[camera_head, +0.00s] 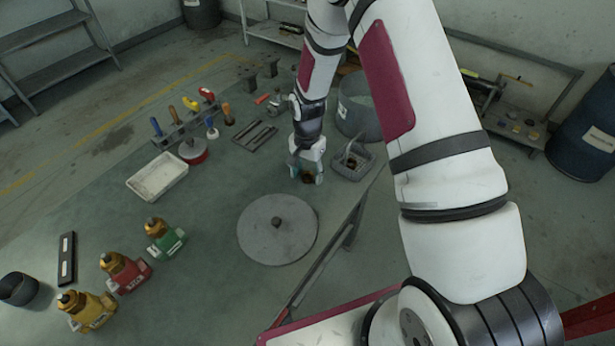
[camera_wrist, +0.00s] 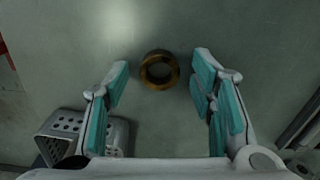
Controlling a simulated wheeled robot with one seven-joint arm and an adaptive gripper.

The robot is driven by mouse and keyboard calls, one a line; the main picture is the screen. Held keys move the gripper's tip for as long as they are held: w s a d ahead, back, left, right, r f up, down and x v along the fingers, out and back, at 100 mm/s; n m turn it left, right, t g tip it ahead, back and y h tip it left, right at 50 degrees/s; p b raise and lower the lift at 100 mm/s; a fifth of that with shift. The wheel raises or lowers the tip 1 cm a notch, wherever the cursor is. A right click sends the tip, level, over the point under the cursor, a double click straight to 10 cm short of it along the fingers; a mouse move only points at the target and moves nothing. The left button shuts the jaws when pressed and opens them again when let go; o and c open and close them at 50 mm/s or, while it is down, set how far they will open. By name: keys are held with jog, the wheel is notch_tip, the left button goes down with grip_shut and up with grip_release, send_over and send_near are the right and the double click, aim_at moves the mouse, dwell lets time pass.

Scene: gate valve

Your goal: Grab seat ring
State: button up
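The seat ring (camera_wrist: 159,70) is a brass-coloured ring lying flat on the green-grey table. In the wrist view it sits ahead of my gripper (camera_wrist: 162,85), roughly between the lines of the two teal-padded fingers. The fingers are spread wide apart with nothing between them. In the head view my gripper (camera_head: 306,175) is low over the table, and a small dark brownish patch at the fingers seems to be the ring, mostly hidden. I cannot tell the exact height of the fingers above the table.
A perforated grey basket (camera_wrist: 80,138) stands close to the left finger in the wrist view; it also shows in the head view (camera_head: 352,172). A round grey plate (camera_head: 277,240) lies nearby. Red, green and yellow valves (camera_head: 122,272), a white tray (camera_head: 157,178) and a tool rack stand farther left.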

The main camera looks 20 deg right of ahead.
jog(key=c, duration=1)
jog(key=shift+r, duration=0.1)
